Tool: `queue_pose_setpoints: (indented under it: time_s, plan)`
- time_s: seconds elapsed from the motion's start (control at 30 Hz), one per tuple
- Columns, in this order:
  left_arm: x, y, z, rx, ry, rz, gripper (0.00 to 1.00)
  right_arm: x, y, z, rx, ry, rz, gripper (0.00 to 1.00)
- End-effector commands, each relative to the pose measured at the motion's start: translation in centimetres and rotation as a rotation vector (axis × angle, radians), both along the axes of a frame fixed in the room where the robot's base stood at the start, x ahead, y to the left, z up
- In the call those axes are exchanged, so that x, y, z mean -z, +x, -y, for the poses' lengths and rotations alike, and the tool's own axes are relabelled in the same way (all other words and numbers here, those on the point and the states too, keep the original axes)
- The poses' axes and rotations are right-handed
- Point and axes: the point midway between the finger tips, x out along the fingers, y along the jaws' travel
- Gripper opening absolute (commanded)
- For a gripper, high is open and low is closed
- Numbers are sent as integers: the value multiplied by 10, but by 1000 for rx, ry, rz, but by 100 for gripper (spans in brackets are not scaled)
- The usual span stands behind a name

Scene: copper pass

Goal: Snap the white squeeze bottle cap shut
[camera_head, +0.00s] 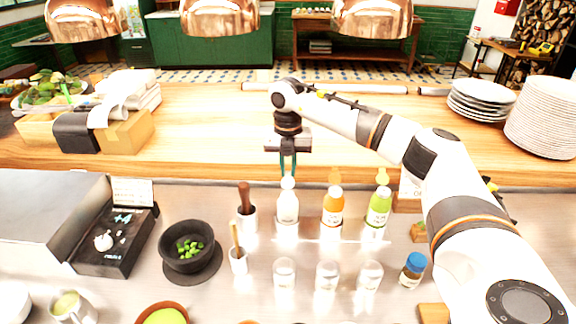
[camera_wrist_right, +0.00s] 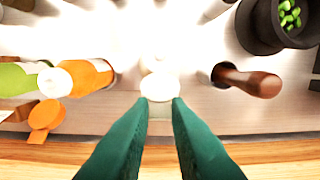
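The white squeeze bottle (camera_head: 288,206) stands upright on the steel counter, leftmost of three squeeze bottles. Its round white top (camera_wrist_right: 160,86) shows just beyond my right fingertips in the wrist view. I cannot tell whether its cap lid is up or down. My right gripper (camera_head: 288,172) points down right above the bottle. Its green fingers (camera_wrist_right: 161,101) are parted by a narrow gap, with nothing clearly held between them. Whether they touch the cap is unclear. My left gripper is not in view.
An orange bottle (camera_head: 332,208) and a green bottle (camera_head: 379,208) stand to the right. A wooden pestle (camera_head: 245,195) stands close on the left, beside a dark mortar (camera_head: 171,246). Clear glasses (camera_head: 285,273) stand in front. Copper lamps (camera_head: 220,16) hang above.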

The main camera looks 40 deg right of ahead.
Motion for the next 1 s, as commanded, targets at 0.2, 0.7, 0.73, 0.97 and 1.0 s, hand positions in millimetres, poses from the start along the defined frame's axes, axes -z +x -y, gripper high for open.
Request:
queue_pose_setpoints:
  time_s: [0.2,0.7,0.73,0.97,1.0]
  plan:
    - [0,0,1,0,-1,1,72,0,0,0,0,-1,3,0]
    - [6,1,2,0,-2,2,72,0,-2,-1,0,-24,30,0]
    - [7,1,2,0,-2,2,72,0,-2,-1,0,-29,36,0]
    - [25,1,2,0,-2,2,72,1,-7,-6,-3,-96,119,0]
    - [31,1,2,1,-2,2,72,2,-8,-7,-4,-116,140,0]
